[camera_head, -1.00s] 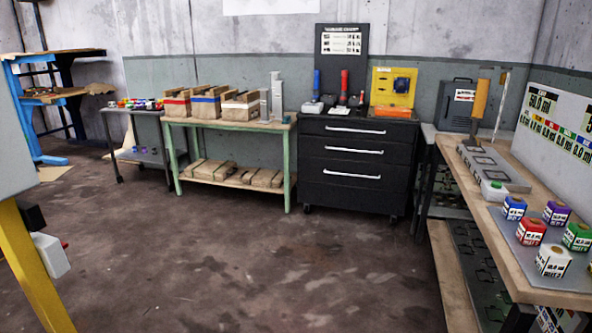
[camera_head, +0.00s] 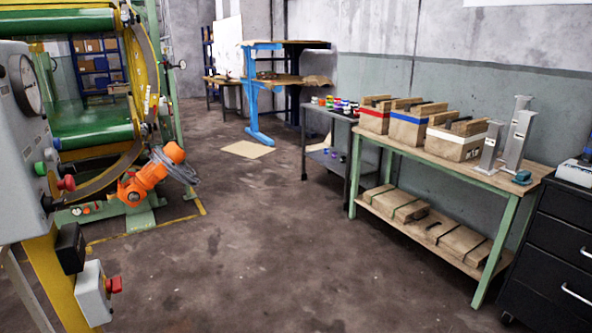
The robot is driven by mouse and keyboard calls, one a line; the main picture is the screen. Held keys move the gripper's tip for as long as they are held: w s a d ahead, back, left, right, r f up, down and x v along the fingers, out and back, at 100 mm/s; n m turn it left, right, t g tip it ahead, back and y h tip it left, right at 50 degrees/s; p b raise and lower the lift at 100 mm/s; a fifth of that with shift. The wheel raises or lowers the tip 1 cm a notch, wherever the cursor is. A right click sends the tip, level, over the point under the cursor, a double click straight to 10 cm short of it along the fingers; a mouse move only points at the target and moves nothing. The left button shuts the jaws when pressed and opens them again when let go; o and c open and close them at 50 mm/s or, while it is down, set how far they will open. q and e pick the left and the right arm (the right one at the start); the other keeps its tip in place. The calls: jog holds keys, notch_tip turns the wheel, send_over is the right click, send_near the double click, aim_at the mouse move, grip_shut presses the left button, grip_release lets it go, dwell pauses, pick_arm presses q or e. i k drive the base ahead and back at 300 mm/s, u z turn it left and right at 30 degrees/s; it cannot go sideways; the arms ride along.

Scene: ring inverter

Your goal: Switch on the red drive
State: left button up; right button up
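No thing in view is plainly marked as the red drive. An orange motor-like unit (camera_head: 152,178) sits low at the front of the large green and yellow ring machine (camera_head: 143,60). A grey control panel (camera_head: 22,150) stands at the left edge with a gauge (camera_head: 25,85), a green button (camera_head: 40,168) and a red button (camera_head: 66,183). Below it, a small pale box (camera_head: 92,292) with a red button (camera_head: 114,285) is fixed to a yellow post. The buttons' states cannot be told. Neither of my grippers is in view.
A green-framed bench (camera_head: 478,178) on the right carries wooden boxes with red, blue and white bands. A black drawer cabinet (camera_head: 550,250) stands at the right edge. A dark cart (camera_head: 328,150) and a blue-framed table (camera_head: 262,90) stand farther back. The middle floor is clear.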

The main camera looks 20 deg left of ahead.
aim_at(115, 286)
jog(key=u, duration=1.2)
jog(key=i, duration=1.15)
jog(key=u, duration=2.05)
jog(key=k, duration=0.3)
jog(key=z, duration=1)
jog(key=i, duration=0.5)
jog(key=z, duration=0.05)
